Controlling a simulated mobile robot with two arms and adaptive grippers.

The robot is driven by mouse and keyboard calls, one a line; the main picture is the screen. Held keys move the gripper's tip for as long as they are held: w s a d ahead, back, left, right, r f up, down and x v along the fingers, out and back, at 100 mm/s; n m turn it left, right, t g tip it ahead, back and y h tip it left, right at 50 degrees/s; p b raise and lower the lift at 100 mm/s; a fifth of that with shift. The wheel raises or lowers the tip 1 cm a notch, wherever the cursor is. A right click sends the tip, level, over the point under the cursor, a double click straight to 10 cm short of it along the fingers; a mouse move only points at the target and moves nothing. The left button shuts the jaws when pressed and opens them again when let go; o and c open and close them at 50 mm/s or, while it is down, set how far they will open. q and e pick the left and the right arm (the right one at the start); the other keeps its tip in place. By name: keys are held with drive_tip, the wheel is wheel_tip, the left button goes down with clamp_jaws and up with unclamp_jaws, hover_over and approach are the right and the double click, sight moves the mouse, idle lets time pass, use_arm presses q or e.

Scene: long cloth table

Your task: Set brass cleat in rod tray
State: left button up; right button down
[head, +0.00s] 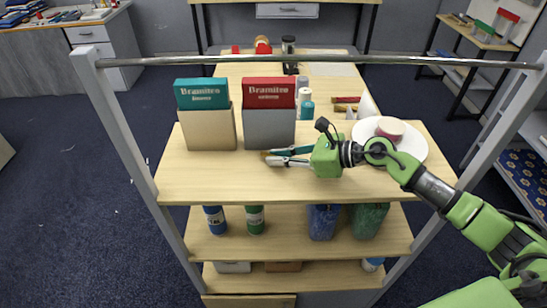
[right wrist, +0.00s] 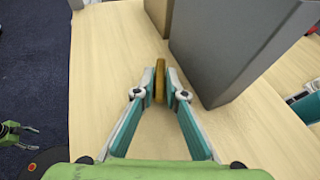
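My right gripper (head: 268,157) is low over the table top, in front of the grey upright holder. In the right wrist view its teal fingertips (right wrist: 160,85) close on both sides of a narrow golden piece, the brass cleat (right wrist: 160,80). In the head view only a small brownish bit of the cleat (head: 264,154) shows at the fingertips. Whether it touches the table is unclear. I cannot pick out the rod tray for sure. A green and grey gripper, apparently my left (right wrist: 22,135), shows small at the wrist view's left edge, its prongs apart.
A beige holder (head: 209,132) with a teal box and a grey holder (head: 269,130) with a red box stand just behind the gripper. The table's front left is clear.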

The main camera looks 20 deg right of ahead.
drive_tip(key=shift+r+p, duration=0.3)
drive_tip(key=shift+r, duration=0.15)
wheel_tip(320, 180, up, 2)
drive_tip(key=shift+r+p, duration=0.2)
drive_tip(key=shift+p, duration=0.55)
drive_tip(key=s+d+r+p, duration=0.6)
drive_tip(key=s+r, duration=0.3)
drive_tip(key=s, duration=0.3)
drive_tip(key=shift+s+r+p, duration=0.3)
drive_tip(key=shift+r+p, duration=0.1)
drive_tip(key=shift+p, duration=0.2)
drive_tip(key=shift+f, duration=0.1)
